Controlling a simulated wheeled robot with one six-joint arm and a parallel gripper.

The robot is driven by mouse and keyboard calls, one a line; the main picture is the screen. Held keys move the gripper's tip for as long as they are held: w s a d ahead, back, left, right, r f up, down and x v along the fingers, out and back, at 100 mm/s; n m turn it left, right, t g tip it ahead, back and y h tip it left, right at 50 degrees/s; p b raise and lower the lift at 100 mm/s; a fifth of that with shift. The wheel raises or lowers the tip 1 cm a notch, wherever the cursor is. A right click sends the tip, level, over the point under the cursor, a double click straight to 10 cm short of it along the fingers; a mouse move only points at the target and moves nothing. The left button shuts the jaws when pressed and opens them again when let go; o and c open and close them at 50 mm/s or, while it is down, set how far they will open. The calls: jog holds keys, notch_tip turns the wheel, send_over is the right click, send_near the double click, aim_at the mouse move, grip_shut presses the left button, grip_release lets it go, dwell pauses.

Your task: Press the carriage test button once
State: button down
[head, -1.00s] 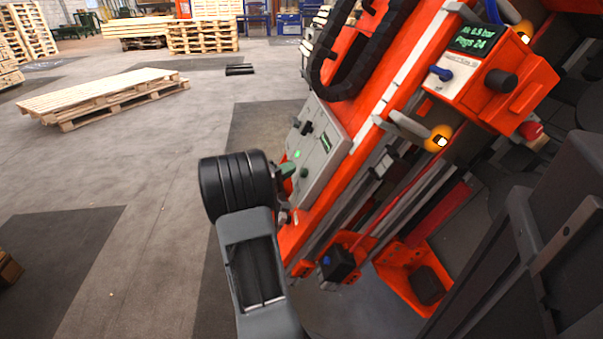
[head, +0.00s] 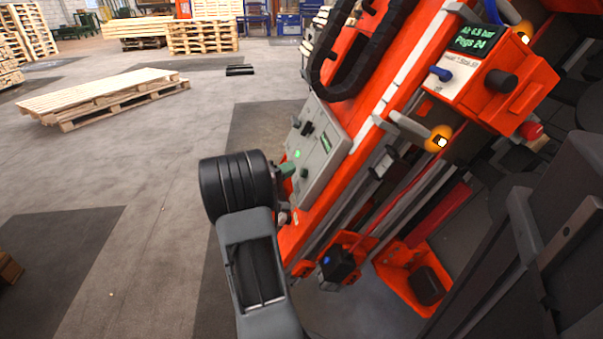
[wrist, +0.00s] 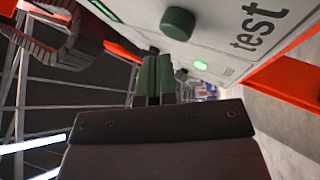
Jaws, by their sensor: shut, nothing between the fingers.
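A pale grey control panel (head: 323,165) is fixed to the orange gantry beam. In the wrist view the panel (wrist: 230,50) carries the word "test" beside a round dark green button (wrist: 178,23). A lit green lamp (wrist: 200,65) is close to the button. My gripper (wrist: 157,62) has green fingers that are shut and empty. Its tips point toward the panel and appear apart from the button in the picture; the exact gap cannot be told. In the head view my gripper (head: 286,170) is at the panel's left edge.
An orange box with a display (head: 473,40), a blue switch (head: 441,74) and a red knob (head: 531,130) is at upper right. A black cable chain (head: 325,65) runs above the panel. A low pallet stack (head: 105,95) stands on the open floor to the left.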

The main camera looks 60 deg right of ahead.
jog(key=shift+s+d+f+b, duration=0.5)
jog(key=shift+s+b, duration=0.2)
jog(key=shift+b, duration=0.25)
dwell(1.4)
jog(key=shift+w+a+r, duration=0.1)
jog(key=shift+w+r, duration=0.05)
jog(key=shift+w+a+r, duration=0.35)
jog(key=shift+w+a, duration=0.05)
jog(key=shift+w, duration=0.1)
dwell(0.5)
jog(key=w+a, duration=0.1)
jog(key=w+r, duration=0.1)
jog(key=w+a+r, duration=0.1)
jog(key=shift+w+a+r+p, duration=0.2)
jog(key=shift+w+a+p, duration=0.1)
jog(key=shift+w+p, duration=0.05)
dwell(0.9)
